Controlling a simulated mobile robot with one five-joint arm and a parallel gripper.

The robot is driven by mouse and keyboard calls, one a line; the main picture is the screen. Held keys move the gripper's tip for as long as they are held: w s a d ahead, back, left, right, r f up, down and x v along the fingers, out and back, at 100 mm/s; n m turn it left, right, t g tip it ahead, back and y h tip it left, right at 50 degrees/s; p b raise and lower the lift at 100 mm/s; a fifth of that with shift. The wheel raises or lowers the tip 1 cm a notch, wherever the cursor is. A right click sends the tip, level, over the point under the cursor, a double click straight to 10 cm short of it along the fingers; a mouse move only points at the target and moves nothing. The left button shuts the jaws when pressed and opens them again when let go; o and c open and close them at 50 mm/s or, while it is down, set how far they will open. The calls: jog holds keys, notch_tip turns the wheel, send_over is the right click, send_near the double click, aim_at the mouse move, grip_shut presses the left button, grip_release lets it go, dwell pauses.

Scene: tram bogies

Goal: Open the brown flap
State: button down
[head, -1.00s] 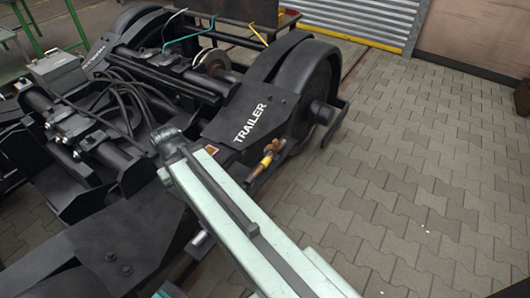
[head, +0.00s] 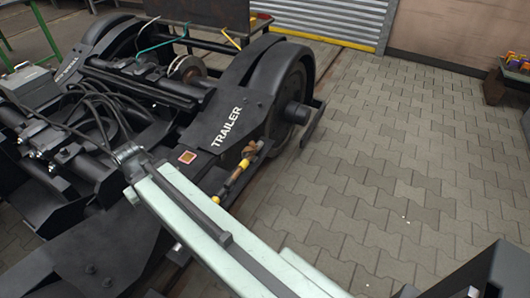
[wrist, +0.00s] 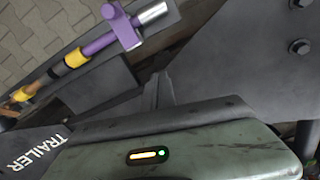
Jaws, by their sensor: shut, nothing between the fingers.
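On the black bogie, a small brown-red square with a pale border (head: 187,157) lies on the dark surface left of the TRAILER lettering. It is the only brown panel I can make out, and it looks flat; I cannot tell if it is the flap. My pale green arm reaches up from the bottom, its grey end beside the hoses, left of this square. In the wrist view, a pale green housing with a lit indicator fills the bottom.
A yellow-banded rod (head: 236,181) lies along the bogie's near side; its purple end shows in the wrist view (wrist: 122,27). Black hoses (head: 105,100) crowd the left. A black wheel (head: 292,92) stands behind. Paved floor (head: 400,170) to the right is free.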

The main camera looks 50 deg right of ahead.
jog(key=w+a+f+m+t+y+b, duration=0.15)
jog(key=w+m+y+b, duration=0.35)
jog(key=m, duration=0.8)
jog(key=d+m+t+y+b, duration=0.4)
jog(key=d+m+b, duration=0.4)
jog(key=d, duration=0.5)
jog(key=s+d+f+m+t+b, duration=0.1)
jog(key=s+d+m+t+b, duration=0.1)
jog(key=d, duration=0.5)
jog(key=s+d+f+m+t+h+b, duration=0.1)
jog(key=s+d+m+t+b, duration=0.1)
jog(key=d, duration=0.6)
jog(key=s+d+f+m+t+b, duration=0.1)
jog(key=s+d+m+t+b, duration=0.1)
jog(key=d, duration=0.5)
jog(key=shift+s+d+f+m+b, duration=0.15)
jog(key=shift+d+m+b, duration=0.3)
jog(key=shift+m, duration=0.55)
jog(key=s+d+f+m+t+h+b, duration=0.1)
jog(key=s+d+f+m+h+b, duration=0.15)
jog(key=s+d, duration=0.5)
jog(key=s+d+f+m+t+h+b, duration=0.1)
jog(key=s+d+m+t+h+b, duration=0.15)
jog(key=s+d, duration=0.5)
jog(key=r+x, duration=0.2)
jog(key=x, duration=0.9)
jog(key=shift+w+r+n+g, duration=0.35)
jog(key=shift+w+r, duration=0.2)
jog(key=shift+w, duration=0.2)
